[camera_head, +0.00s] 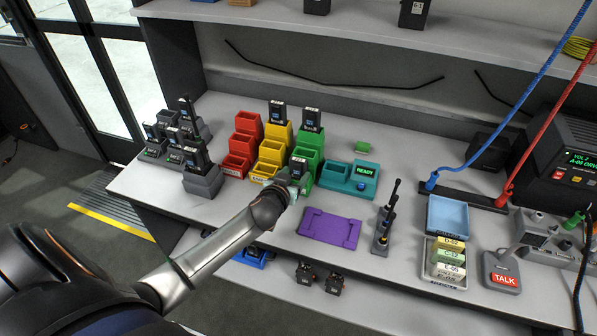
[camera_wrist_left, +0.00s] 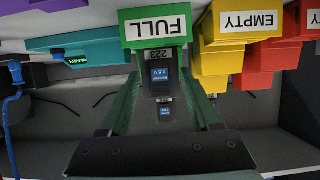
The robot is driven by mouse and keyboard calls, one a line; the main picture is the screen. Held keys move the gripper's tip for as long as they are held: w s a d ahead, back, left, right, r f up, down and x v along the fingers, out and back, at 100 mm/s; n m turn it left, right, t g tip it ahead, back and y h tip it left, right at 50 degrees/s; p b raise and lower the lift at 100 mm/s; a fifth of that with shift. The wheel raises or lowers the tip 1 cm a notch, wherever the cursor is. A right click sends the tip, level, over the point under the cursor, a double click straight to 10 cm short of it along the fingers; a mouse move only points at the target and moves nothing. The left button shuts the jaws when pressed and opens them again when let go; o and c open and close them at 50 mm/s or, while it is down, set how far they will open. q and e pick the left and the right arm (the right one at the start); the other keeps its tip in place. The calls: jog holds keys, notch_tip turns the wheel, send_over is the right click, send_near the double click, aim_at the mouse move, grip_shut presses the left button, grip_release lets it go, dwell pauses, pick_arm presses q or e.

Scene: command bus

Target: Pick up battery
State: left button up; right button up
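A dark battery (camera_head: 298,167) with a blue label sits in the front bin of the green stepped rack (camera_head: 309,141). In the left wrist view, which is upside down, that battery (camera_wrist_left: 162,76) stands behind the bin's FULL label, with another battery (camera_wrist_left: 166,111) behind it. My left gripper (camera_head: 289,182) is at the front of the green rack. In the wrist view its two fingers lie on either side of the battery, with a gap on each side, so it is open. My right gripper is not in view.
Yellow (camera_head: 271,151) and red (camera_head: 243,143) racks stand left of the green one. More batteries sit at the yellow rack's top and in grey holders (camera_head: 203,183) at left. A teal READY unit (camera_head: 350,178) is close on the right. A purple mat (camera_head: 330,228) lies in front.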

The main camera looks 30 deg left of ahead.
pick_arm(q)
grip_shut()
jog(key=shift+r, duration=0.1)
dwell(0.5)
